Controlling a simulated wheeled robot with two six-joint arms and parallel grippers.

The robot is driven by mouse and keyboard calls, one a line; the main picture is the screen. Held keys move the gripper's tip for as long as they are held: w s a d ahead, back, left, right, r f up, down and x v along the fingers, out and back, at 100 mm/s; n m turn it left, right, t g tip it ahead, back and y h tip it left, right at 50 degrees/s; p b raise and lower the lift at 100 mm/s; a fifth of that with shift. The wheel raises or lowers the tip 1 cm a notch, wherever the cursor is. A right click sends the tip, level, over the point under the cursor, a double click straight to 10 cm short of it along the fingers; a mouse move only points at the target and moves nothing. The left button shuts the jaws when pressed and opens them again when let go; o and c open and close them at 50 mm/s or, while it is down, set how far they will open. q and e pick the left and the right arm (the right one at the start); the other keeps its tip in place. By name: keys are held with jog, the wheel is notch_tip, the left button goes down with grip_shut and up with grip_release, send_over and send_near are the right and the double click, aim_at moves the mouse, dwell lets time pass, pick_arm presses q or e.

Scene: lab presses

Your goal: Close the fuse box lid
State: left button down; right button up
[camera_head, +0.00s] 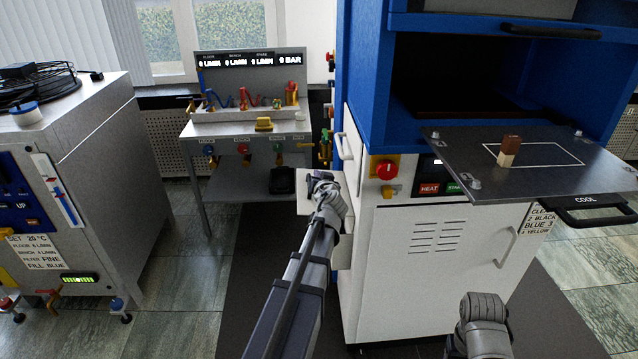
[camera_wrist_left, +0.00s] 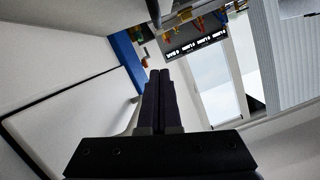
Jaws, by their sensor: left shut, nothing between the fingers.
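My left gripper (camera_head: 321,178) is at the left side of the blue and white press, beside a pale box-like part (camera_head: 306,204) that sticks out from that side. This part looks like the fuse box or its lid, but my arm covers much of it. In the left wrist view my gripper's dark fingers (camera_wrist_left: 157,82) are together with nothing between them. A white panel with a dark edge (camera_wrist_left: 75,125), perhaps the lid, lies left of the fingers. I cannot tell whether they touch it. Only a grey part of my right arm shows, low right in the head view.
The press has a white handle (camera_head: 345,147) and red knob (camera_head: 386,170) on its near left. Its dark platen (camera_head: 545,185) juts out at right, carrying a small brown and cream block (camera_head: 509,150). A gauge bench (camera_head: 250,130) stands behind, a grey machine (camera_head: 80,180) left. Floor between is clear.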

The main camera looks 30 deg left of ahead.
pick_arm(q)
jog(key=b+x, duration=0.1)
jog(key=x, duration=0.5)
jog(key=shift+w+f, duration=0.1)
jog(key=shift+s+f+b, duration=0.35)
jog(key=shift+f+b, duration=0.35)
jog(key=shift+b, duration=0.1)
jog(key=shift+s+a+f+b, duration=0.15)
jog(key=shift+f+b, duration=0.4)
jog(key=shift+s+a+f+b, duration=0.15)
jog(key=shift+f+b, duration=0.35)
